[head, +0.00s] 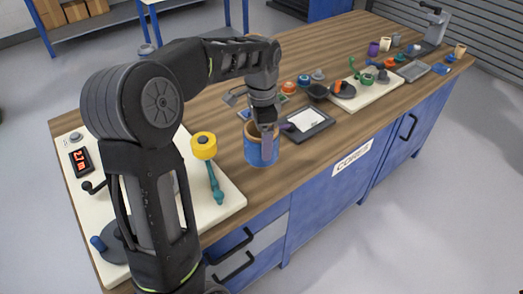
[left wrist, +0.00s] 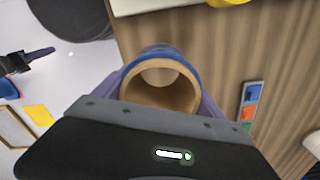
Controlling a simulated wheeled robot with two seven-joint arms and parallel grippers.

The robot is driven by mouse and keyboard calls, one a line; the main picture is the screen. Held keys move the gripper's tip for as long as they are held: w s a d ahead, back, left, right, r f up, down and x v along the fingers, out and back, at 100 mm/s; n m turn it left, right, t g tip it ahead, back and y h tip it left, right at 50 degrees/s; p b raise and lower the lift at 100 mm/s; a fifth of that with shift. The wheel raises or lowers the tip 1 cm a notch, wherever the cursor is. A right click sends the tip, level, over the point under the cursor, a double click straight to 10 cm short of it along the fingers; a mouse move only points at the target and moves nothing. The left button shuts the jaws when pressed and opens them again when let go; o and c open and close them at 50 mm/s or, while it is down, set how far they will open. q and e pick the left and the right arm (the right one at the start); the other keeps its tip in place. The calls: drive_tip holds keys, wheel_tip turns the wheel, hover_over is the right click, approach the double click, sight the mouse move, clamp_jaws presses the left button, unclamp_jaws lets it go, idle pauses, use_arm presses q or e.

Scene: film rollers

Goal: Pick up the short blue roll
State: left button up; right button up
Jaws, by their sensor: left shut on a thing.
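The short blue roll (head: 252,153) has a tan cardboard core and stands upright at the wooden table's near edge. My left gripper (head: 264,139) comes down over it from above, one finger along its near side. In the left wrist view the open end of the roll (left wrist: 160,57) shows between the two purple fingers, which are shut on its sides. I cannot tell whether its base touches the table.
A cream board with a yellow-topped teal tool (head: 204,147) and a red digital display (head: 80,159) lies left of the roll. A dark-framed tray (head: 308,124) lies close on its right. Several small coloured parts and another cream board (head: 372,97) are farther right.

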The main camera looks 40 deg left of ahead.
use_arm(q)
wheel_tip(320, 180, up, 4)
drive_tip(key=shift+f, duration=0.2)
idle(0.5)
drive_tip(key=w+d+f+n, duration=0.2)
drive_tip(key=d+n, duration=0.2)
drive_tip(key=d, duration=0.4)
drive_tip(key=w+d+f+n, duration=0.2)
drive_tip(key=d+n, duration=0.1)
drive_tip(key=d, duration=0.5)
drive_tip(key=shift+w+d+f+n, duration=0.25)
drive_tip(key=shift+d+f+n, duration=0.05)
drive_tip(key=shift+d+n, duration=0.1)
drive_tip(key=shift+d, duration=0.1)
